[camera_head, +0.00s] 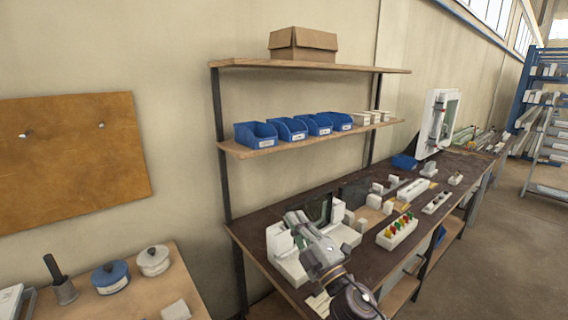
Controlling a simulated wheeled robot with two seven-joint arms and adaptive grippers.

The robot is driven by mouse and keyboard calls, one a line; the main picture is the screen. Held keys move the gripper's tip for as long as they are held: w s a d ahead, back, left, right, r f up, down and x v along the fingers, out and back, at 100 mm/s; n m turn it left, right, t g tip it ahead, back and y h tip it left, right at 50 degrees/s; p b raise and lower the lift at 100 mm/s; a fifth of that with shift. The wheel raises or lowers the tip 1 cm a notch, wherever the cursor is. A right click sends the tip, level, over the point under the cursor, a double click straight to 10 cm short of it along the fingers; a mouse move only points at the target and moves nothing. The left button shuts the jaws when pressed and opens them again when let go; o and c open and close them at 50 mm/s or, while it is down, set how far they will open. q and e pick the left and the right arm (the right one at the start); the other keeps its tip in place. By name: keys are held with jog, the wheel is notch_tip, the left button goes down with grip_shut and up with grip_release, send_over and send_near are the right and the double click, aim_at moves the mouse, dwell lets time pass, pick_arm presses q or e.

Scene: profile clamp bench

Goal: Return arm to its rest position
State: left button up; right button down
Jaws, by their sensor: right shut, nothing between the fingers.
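My right arm comes in from the bottom of the head view and reaches up over the near end of the dark workbench (375,251). My right gripper (294,218) is at the end of it, shut and empty. It is in front of a white fixture (282,262) on the bench, and the arm hides part of this fixture. I cannot tell whether the gripper touches it. My left gripper is not in view.
A white block with coloured pieces (398,232) and several small white parts stand on the bench to the right. A shelf (255,153) with blue bins (258,135) is above. A side table (128,297) at lower left holds a blue-lidded tin (111,277).

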jog(key=s+d+f+m+g+h, duration=0.2)
jog(key=d+f+m+h, duration=0.4)
jog(key=d+f+m, duration=0.25)
jog(key=s+d+f+m+g+h, duration=0.2)
jog(key=d+f+m+g+h, duration=0.1)
jog(key=d+f+m+h, duration=0.5)
jog(key=s+d+f+m+g+y, duration=0.1)
jog(key=s+f+g, duration=0.5)
jog(key=s+f, duration=0.45)
jog(key=s+d+f+m+g+y, duration=0.15)
jog(key=s+f+g, duration=0.45)
jog(key=s, duration=0.7)
notch_tip(320, 180, down, 34)
jog(key=s+d, duration=0.1)
jog(key=s, duration=0.1)
jog(key=s+d+f, duration=0.3)
jog(key=s+f, duration=0.6)
jog(key=s, duration=0.1)
jog(key=s+d+f+g, duration=0.1)
jog(key=s+d+f, duration=0.2)
jog(key=s+f, duration=0.7)
jog(key=shift+s+f+n, duration=0.2)
jog(key=shift+s+n, duration=0.1)
jog(key=shift+s, duration=0.4)
